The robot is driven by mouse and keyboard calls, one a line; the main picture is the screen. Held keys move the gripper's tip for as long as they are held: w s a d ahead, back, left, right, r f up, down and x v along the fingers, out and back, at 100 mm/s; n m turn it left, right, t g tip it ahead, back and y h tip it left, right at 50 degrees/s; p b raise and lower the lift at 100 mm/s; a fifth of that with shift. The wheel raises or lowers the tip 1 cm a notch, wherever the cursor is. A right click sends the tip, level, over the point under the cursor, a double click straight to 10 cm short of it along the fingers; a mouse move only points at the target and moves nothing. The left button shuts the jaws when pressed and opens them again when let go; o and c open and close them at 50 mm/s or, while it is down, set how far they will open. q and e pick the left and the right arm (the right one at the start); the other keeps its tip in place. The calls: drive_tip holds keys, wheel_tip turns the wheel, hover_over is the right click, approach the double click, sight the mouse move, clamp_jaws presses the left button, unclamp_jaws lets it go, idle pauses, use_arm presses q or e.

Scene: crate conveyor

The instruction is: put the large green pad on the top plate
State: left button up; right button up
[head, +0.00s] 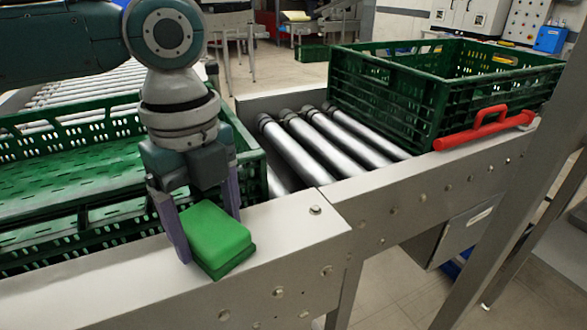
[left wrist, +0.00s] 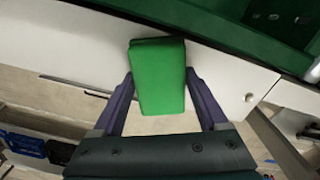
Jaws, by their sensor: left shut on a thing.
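The large green pad (head: 214,234) is a thick block with a bright green top and a darker lower layer. My left gripper (head: 208,240) is shut on it, with one purple finger on each side. The pad is at the front edge of the pale metal top plate (head: 305,226) of the conveyor frame. I cannot tell whether it touches the plate or hangs just above it. In the left wrist view the pad (left wrist: 160,85) sits between the fingers, partly over the plate (left wrist: 85,50). My right gripper is not in view.
A green crate (head: 75,118) stands on the left, behind the gripper. Another green crate (head: 385,92) stands on the right-hand rollers (head: 318,145), behind a red handle (head: 485,128). The plate right of the pad is clear.

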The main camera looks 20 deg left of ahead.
sight(209, 224)
use_arm(q)
drive_tip(key=shift+f, duration=0.1)
drive_tip(key=o, duration=1.2)
wheel_tip(209, 224, up, 12)
drive_tip(key=p, duration=0.1)
drive_tip(key=s+d+f+n+t+h, duration=0.2)
drive_tip(key=s+d+f+n+h, duration=0.1)
drive_tip(key=s+d+f+n, duration=0.6)
drive_tip(key=s+a+f+n+y, duration=0.1)
drive_tip(key=s+n, duration=0.1)
drive_tip(key=n, duration=0.1)
drive_tip(key=s+a+f+n+t+y, duration=0.1)
drive_tip(key=s+a+n, duration=0.1)
drive_tip(key=s+n, duration=0.1)
drive_tip(key=s+a+f+n, duration=0.1)
drive_tip(key=s+a+n, duration=0.1)
drive_tip(key=n, duration=0.2)
drive_tip(key=shift+s+a+f+n+t+y, duration=0.15)
drive_tip(key=shift+a+f+n+t+y, duration=0.15)
drive_tip(key=shift+n+y, duration=0.1)
